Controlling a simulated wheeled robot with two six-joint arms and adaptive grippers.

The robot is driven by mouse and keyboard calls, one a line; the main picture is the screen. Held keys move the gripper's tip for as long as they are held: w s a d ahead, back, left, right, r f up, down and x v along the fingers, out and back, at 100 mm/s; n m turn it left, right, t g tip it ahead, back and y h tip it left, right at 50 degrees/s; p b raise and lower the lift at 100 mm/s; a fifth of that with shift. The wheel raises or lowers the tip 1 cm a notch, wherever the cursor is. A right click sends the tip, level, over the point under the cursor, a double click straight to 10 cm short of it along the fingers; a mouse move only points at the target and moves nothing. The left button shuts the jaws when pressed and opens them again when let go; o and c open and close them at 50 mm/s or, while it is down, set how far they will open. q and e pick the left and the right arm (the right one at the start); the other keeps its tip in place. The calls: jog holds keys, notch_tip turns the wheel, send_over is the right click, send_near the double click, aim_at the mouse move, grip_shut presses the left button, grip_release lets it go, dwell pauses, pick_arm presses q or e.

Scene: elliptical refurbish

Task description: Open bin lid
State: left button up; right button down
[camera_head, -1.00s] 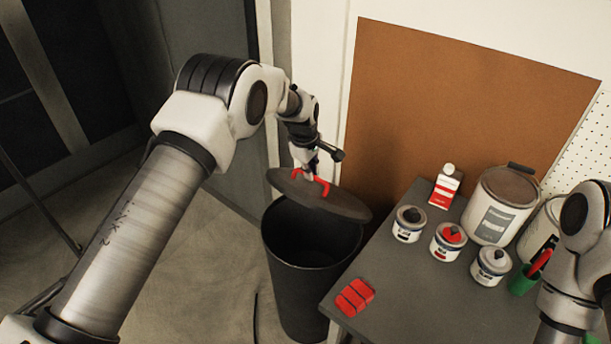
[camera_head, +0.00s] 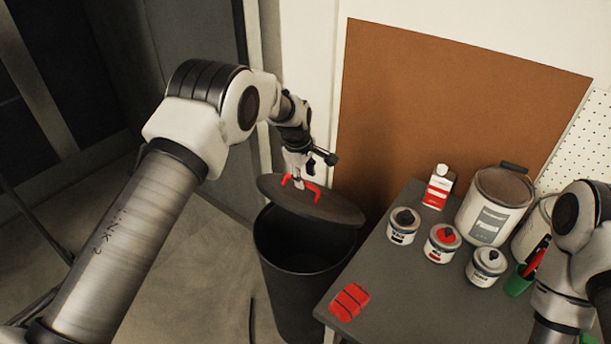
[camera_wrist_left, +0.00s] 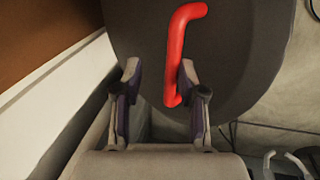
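The black bin (camera_head: 290,290) stands on the floor left of the table, and its dark mouth shows at the front. Its round black lid (camera_head: 345,208) is tilted above the bin's back part, with a gap at the front. A red handle (camera_head: 315,188) is on top of the lid. My left gripper (camera_head: 297,176) is at the handle from above. In the left wrist view its fingers (camera_wrist_left: 158,85) are apart, with the red handle (camera_wrist_left: 174,55) between them, close to the right finger. Contact cannot be told. My right gripper is outside the picture.
The grey table (camera_head: 400,290) holds a red block (camera_head: 348,302), several small paint cans (camera_head: 442,243), a red-and-white carton (camera_head: 438,188) and a large white bucket (camera_head: 492,210). A brown board (camera_head: 420,110) is behind. Floor left of the bin is clear.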

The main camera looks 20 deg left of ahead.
pick_arm(q)
notch_tip(320, 180, up, 12)
jog(key=s, duration=0.2)
jog(key=shift+s+a+f, duration=0.15)
jog(key=shift+a+f, duration=0.05)
jog(key=shift+a, duration=0.15)
